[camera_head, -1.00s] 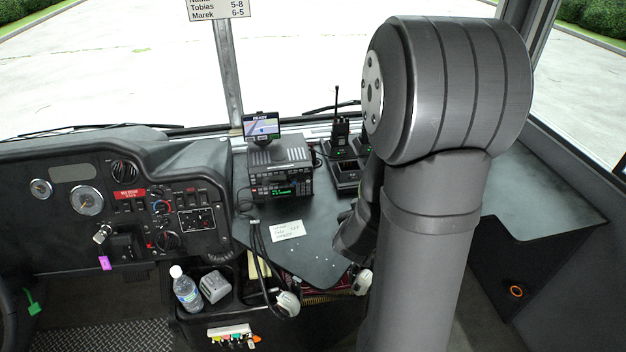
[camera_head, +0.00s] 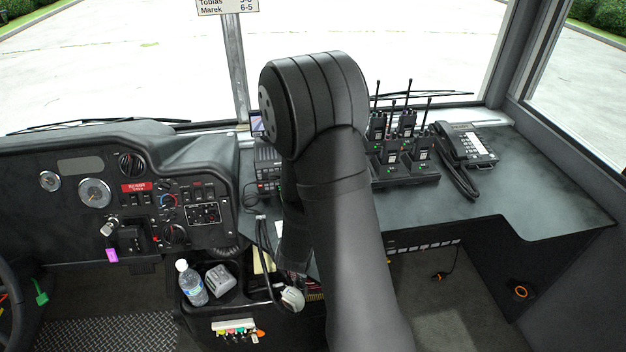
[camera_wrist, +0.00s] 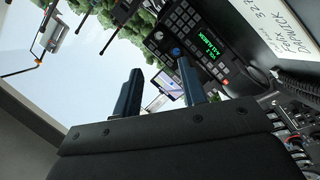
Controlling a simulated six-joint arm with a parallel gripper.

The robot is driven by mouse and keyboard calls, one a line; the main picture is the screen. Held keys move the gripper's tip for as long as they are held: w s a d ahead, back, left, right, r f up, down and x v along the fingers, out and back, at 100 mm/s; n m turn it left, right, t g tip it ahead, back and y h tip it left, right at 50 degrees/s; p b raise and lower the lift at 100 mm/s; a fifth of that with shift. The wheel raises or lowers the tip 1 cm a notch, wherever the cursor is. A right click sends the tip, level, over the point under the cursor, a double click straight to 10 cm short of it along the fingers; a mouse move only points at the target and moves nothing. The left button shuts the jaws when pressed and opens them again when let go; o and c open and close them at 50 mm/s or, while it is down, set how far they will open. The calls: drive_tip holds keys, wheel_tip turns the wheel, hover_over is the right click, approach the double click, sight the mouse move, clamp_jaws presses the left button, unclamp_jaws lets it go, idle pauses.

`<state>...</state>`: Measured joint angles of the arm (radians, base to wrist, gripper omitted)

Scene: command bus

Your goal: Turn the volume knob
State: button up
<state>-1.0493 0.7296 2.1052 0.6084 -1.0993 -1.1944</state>
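The radio unit (camera_head: 268,177) stands on the dash shelf, mostly hidden behind my arm in the head view. In the wrist view the radio (camera_wrist: 205,45) shows tilted, with keypad buttons and a lit green display. A small round knob with blue on it (camera_wrist: 177,52) sits on its face; I cannot read a label that marks it as volume. My gripper (camera_wrist: 160,65) has two dark blue fingers spread apart with nothing between them. The right finger's tip appears just below the knob in the picture; I cannot tell if they touch. My gripper is hidden in the head view.
A screen (camera_wrist: 168,85) shows beyond the fingers. A white written note (camera_wrist: 250,30) and a coiled cord (camera_wrist: 298,85) are near the radio. Handheld radios in chargers (camera_head: 405,160) and a desk phone (camera_head: 468,145) stand to the right. The shelf further right (camera_head: 545,185) is clear.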

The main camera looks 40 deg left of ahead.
drive_tip(key=x, duration=1.2)
drive_tip(key=shift+w, duration=0.1)
clamp_jaws()
